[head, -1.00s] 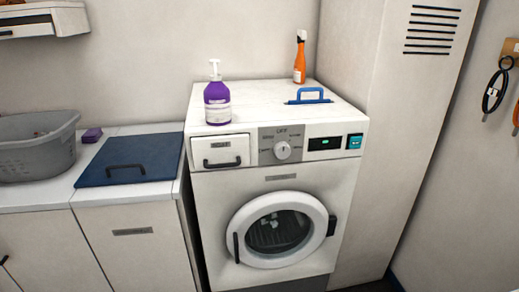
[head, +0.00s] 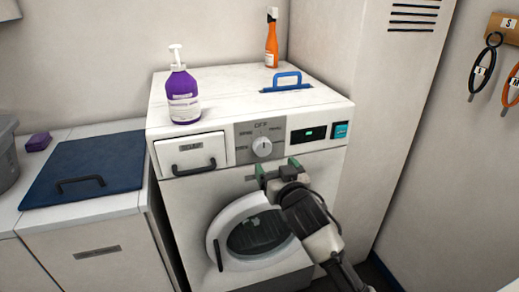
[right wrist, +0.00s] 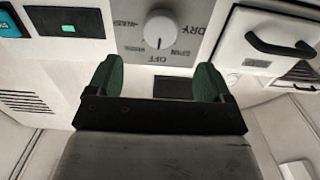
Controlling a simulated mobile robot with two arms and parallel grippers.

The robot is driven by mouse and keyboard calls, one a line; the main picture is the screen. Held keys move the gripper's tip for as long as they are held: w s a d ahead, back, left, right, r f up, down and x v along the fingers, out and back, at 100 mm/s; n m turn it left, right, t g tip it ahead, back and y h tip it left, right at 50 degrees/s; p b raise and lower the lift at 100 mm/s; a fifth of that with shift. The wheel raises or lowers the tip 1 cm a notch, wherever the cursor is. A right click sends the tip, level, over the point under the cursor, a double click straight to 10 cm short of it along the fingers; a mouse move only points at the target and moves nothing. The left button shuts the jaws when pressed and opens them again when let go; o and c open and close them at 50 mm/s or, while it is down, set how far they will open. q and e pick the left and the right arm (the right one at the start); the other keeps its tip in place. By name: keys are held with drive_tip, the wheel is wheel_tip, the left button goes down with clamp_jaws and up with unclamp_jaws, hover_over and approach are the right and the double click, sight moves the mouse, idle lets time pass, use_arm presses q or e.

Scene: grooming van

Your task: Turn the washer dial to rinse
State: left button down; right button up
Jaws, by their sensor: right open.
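The washer (head: 300,165) stands in the middle of the head view. Its round white dial (head: 262,146) sits on a grey panel, with OFF printed above it and smaller labels around it. In the right wrist view the dial (right wrist: 160,29) appears upside down, its dark mark toward OFF; DRY is readable, the other labels are small. My right gripper (head: 277,167) is open and empty, just below and in front of the dial. In the right wrist view its green fingertips (right wrist: 157,70) are spread, with the dial beyond them, apart from it. My left gripper is not in view.
A drawer (head: 190,152) with a dark handle is left of the dial, a display (head: 309,134) and teal button (head: 341,130) right. The round door (head: 250,232) is below.

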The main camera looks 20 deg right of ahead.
sight(264, 150)
drive_tip(key=w, duration=0.9)
drive_tip(key=shift+a+p, duration=0.15)
drive_tip(key=shift+p, duration=0.15)
drive_tip(key=c, duration=0.9)
